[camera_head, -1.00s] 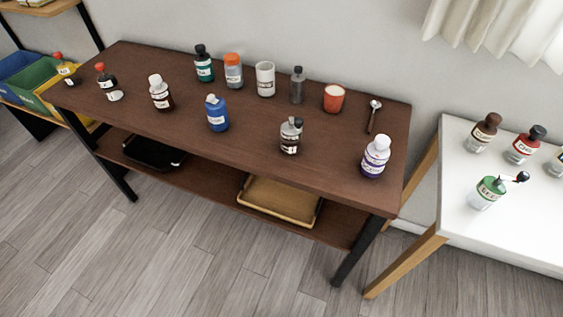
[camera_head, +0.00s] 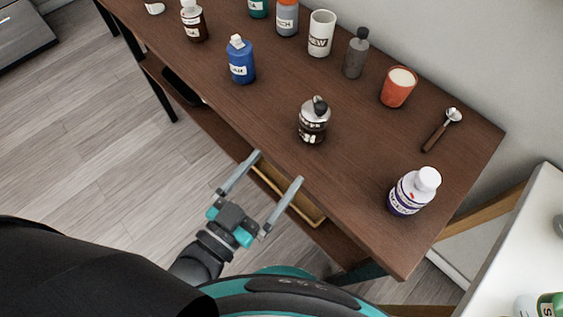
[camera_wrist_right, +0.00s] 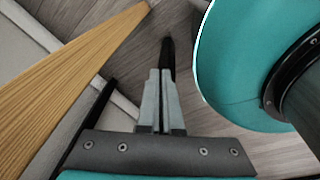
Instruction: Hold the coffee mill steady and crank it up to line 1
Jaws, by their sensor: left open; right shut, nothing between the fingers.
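A small jar-like item (camera_head: 313,122) with a silver top, a dark knob and a dark body with white markings stands upright near the table's front edge. It looks like the coffee mill, but its crank and line 1 are too small to make out. My left gripper (camera_head: 278,168) is open and empty, in front of the table edge and just short of this item, not touching it. My right gripper (camera_wrist_right: 160,72) is shut and empty in the right wrist view, over the floor. It does not show in the head view.
A white table (camera_head: 525,240) is at right. A wooden leg (camera_wrist_right: 75,75) is left of my right gripper.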

